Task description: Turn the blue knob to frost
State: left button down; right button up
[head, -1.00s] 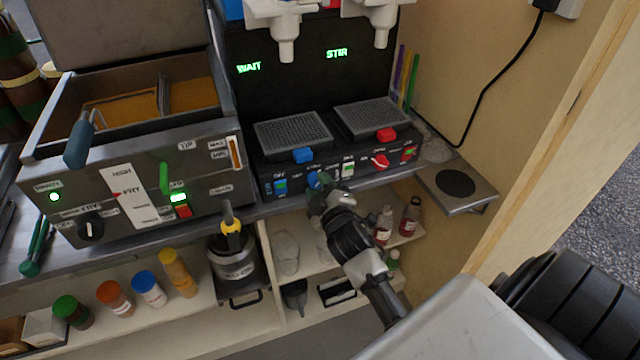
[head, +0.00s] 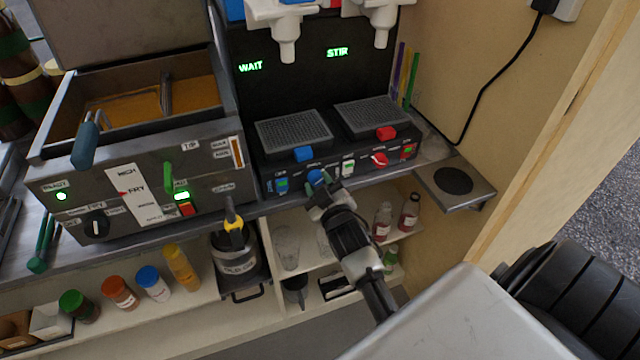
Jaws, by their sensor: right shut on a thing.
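The blue knob (head: 314,176) is on the front panel of the black two-spout machine (head: 262,174), left of its middle. My right gripper (head: 320,186) reaches up from below and is shut on the knob, hiding much of it. The knob's pointer and the nearby labels are too small or covered to read. The machine's displays read WAIT (head: 250,66) on the left and STIR (head: 337,52) on the right. My left gripper is not in view.
A red knob (head: 379,159) and lit switches sit right of the blue knob. A fryer (head: 130,195) stands at the left. A metal plate (head: 455,184) juts out at the right.

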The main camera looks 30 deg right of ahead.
jog(key=o, duration=0.9)
jog(key=b+v, duration=0.1)
jog(key=v, duration=1)
jog(key=shift+w+d+f, duration=0.1)
